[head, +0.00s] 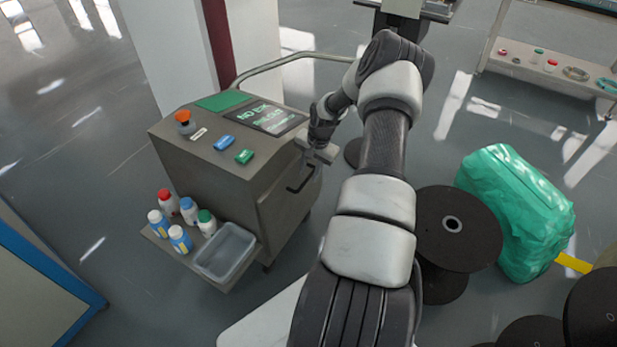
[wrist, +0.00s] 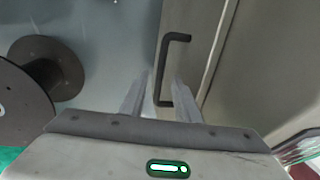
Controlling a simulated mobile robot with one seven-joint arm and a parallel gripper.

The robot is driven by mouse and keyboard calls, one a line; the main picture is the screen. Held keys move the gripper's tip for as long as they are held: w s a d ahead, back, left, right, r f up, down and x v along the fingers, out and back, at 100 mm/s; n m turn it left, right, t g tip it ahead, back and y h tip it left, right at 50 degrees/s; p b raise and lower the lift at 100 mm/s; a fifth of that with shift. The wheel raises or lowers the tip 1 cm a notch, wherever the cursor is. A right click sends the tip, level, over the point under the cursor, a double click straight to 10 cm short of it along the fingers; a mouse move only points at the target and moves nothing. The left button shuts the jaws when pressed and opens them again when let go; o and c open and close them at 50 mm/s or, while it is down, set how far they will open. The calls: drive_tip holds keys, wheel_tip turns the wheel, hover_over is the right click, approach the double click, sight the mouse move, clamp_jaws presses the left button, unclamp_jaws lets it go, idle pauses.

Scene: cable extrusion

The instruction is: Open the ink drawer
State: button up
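The grey machine cabinet (head: 225,165) stands left of my arm in the head view. A black bar handle (head: 301,182) is on its right-hand side, and it also shows in the wrist view (wrist: 163,65). The handle is on a grey panel (wrist: 198,45) bordered by a pale seam; the panel looks closed. My gripper (head: 319,157) is at this side of the cabinet, just above the handle in the head view. In the wrist view my gripper (wrist: 161,78) is open, with the handle's lower part showing between its fingers. I cannot tell whether they touch it.
A low shelf on the cabinet holds several ink bottles (head: 189,209) and a clear tray (head: 225,252). The cabinet top has a screen (head: 267,117) and buttons. A black spool (head: 440,215) and green wrapped bundle (head: 515,210) stand right of my arm. Floor shows beside the cabinet.

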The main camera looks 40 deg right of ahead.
drive_tip(key=shift+w+a+f, duration=0.1)
drive_tip(key=shift+w+f, duration=0.1)
drive_tip(key=shift+f, duration=0.75)
clamp_jaws()
drive_tip(key=shift+s, duration=0.1)
